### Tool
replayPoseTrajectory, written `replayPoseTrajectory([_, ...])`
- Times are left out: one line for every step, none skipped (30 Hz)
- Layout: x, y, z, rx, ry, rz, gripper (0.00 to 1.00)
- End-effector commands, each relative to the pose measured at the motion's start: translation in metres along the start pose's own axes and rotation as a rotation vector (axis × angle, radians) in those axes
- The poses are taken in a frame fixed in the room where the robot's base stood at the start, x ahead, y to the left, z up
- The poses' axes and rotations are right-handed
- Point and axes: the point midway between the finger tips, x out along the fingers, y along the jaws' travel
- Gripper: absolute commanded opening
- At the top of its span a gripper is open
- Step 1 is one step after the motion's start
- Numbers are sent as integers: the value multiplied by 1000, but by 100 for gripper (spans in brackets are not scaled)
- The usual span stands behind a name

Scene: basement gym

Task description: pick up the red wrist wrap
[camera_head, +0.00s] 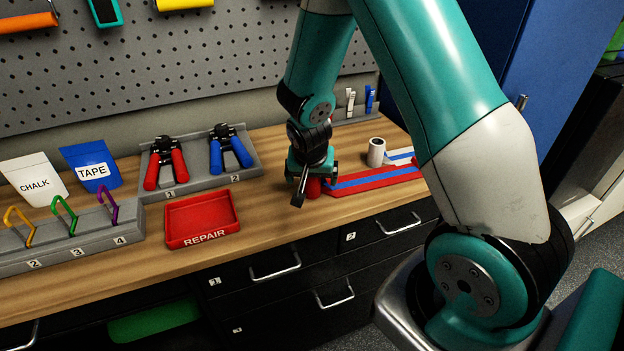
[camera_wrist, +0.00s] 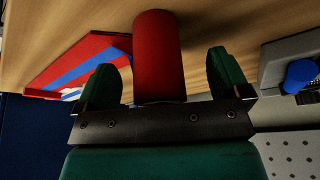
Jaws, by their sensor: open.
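The red wrist wrap is a rolled red cylinder (camera_wrist: 158,40). In the wrist view it lies between the two fingers of my gripper (camera_wrist: 162,66), with a visible gap on each side. In the head view only a small part of the wrap (camera_head: 314,188) shows below my gripper (camera_head: 311,175), at the bench's front edge area. My gripper is open, low over the wooden bench, with its fingers around the wrap. The wrap's far side is hidden in the head view by the gripper.
A red REPAIR tray (camera_head: 201,241) and a grey rack of hand grips (camera_head: 200,181) stand left. Bare wood lies between tray and gripper.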

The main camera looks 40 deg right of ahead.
Motion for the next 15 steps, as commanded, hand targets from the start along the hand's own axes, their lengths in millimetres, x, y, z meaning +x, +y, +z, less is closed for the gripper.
replayPoseTrajectory([3,0,0,0,-1,0,95])
replayPoseTrajectory([4,0,0,0,-1,0,95])
replayPoseTrajectory([5,0,0,0,-1,0,95])
replayPoseTrajectory([5,0,0,0,0,0,95])
replayPoseTrajectory([5,0,0,0,0,0,95])
replayPoseTrajectory([5,0,0,0,0,0,95])
replayPoseTrajectory([5,0,0,0,0,0,95])
replayPoseTrajectory([5,0,0,0,0,0,95])
replayPoseTrajectory([5,0,0,0,0,0,92])
replayPoseTrajectory([5,0,0,0,0,0,86])
replayPoseTrajectory([5,0,0,0,0,0,79])
replayPoseTrajectory([5,0,0,0,0,0,69])
replayPoseTrajectory([5,0,0,0,0,0,62])
replayPoseTrajectory([5,0,0,0,0,0,56])
replayPoseTrajectory([5,0,0,0,0,0,46])
